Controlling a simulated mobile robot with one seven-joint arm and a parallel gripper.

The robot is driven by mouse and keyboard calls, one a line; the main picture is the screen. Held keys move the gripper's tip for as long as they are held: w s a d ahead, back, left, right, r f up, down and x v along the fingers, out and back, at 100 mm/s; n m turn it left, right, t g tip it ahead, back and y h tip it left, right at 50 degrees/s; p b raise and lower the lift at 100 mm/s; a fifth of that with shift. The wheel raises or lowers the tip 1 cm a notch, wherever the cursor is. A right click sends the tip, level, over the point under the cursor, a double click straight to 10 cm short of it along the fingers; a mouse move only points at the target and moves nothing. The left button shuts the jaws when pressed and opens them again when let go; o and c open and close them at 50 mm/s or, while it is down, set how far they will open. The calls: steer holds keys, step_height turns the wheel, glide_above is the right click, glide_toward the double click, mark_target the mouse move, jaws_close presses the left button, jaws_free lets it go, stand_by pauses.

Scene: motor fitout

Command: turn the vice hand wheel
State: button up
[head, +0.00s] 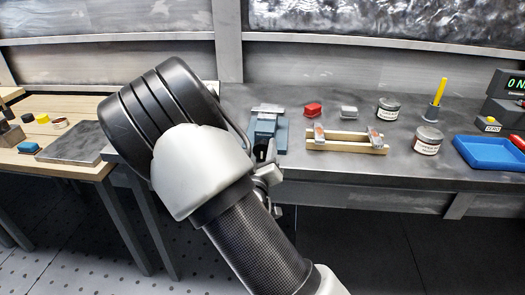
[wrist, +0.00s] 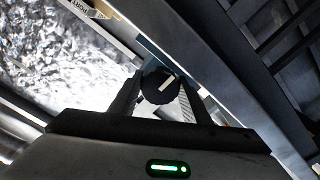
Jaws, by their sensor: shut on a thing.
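The blue vice (head: 268,125) stands at the front edge of the grey bench, partly hidden behind my arm in the head view. Its dark round hand wheel (wrist: 158,87) with a pale bar mark shows in the wrist view, between the two fingers of my gripper (wrist: 160,92). The fingers are shut on the wheel, one on each side. In the head view my gripper (head: 266,178) is mostly hidden by my arm, just in front of the vice. The mark on the wheel slants up to the right in the wrist view.
A lower wooden table (head: 60,105) stands at the left. The floor ahead of the bench is clear.

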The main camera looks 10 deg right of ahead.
steer(key=o, duration=1)
steer(key=shift+o, duration=0.2)
